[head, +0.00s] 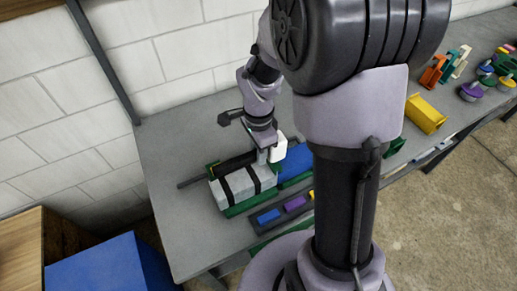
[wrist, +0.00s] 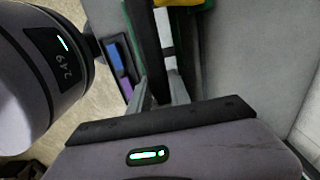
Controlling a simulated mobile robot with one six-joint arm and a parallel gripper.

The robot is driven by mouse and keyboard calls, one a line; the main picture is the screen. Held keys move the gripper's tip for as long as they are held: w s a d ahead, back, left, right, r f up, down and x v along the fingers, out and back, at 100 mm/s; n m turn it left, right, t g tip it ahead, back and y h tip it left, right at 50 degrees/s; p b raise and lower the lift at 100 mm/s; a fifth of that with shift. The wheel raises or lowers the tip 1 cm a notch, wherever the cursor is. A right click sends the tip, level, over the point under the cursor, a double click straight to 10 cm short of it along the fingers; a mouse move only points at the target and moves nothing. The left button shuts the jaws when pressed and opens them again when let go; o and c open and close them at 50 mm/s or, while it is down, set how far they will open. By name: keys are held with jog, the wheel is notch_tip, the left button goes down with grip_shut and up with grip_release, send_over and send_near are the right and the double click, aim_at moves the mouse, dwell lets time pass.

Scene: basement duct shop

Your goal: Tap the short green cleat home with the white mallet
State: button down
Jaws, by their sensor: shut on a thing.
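The white mallet (head: 279,150) is at my gripper (head: 262,155), above the duct pieces on the bench. My gripper is shut on it; the grip itself is small and partly hidden in the head view. In the wrist view my gripper's fingers (wrist: 163,92) reach forward, with a white part between dark strips beyond them. Below and left of the gripper in the head view is a grey duct (head: 231,188) with black bands, in a green base. A blue duct piece (head: 296,161) lies to its right. I cannot pick out the short green cleat for certain among several green edges.
A dark tray (head: 254,226) with blue and purple pieces lies in front of the ducts. A yellow block (head: 426,113), coloured clamps (head: 446,66) and knobs stand farther right. The bench (head: 180,145) is clear at left, beside the block wall.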

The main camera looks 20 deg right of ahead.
dwell(0.4)
notch_tip(320, 180, down, 4)
jog(key=b, duration=0.3)
jog(key=shift+r+b, duration=0.1)
jog(key=shift+b, duration=0.3)
jog(key=shift+r+p, duration=1.35)
jog(key=shift+r, duration=0.45)
notch_tip(320, 180, up, 4)
jog(key=p, duration=0.3)
jog(key=shift+r, duration=0.1)
jog(key=shift+w+a+f, duration=0.1)
jog(key=shift+f, duration=0.1)
